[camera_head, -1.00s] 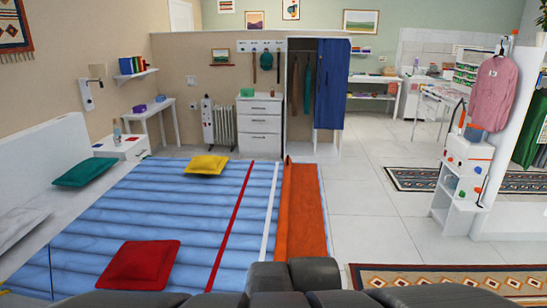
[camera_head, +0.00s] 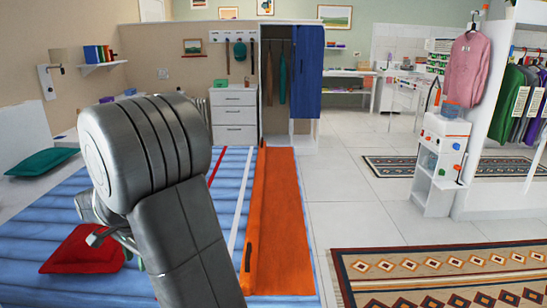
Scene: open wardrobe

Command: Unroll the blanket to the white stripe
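The orange blanket (camera_head: 280,225) lies along the right side of the blue striped bed (camera_head: 228,180). Its left edge forms a long raised roll (camera_head: 256,215) with a dark handle-like piece (camera_head: 248,257) near the front end. The white stripe (camera_head: 239,200) runs lengthwise on the bed just left of the roll, with a narrow blue strip between them. A red stripe (camera_head: 217,165) lies further left, partly behind my arm. My gripper (camera_head: 97,238) is partly visible at the lower left, over or near the red pillow and away from the blanket. My arm hides much of it.
Clear tiled floor (camera_head: 355,210) and a patterned rug (camera_head: 440,272) lie to the right.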

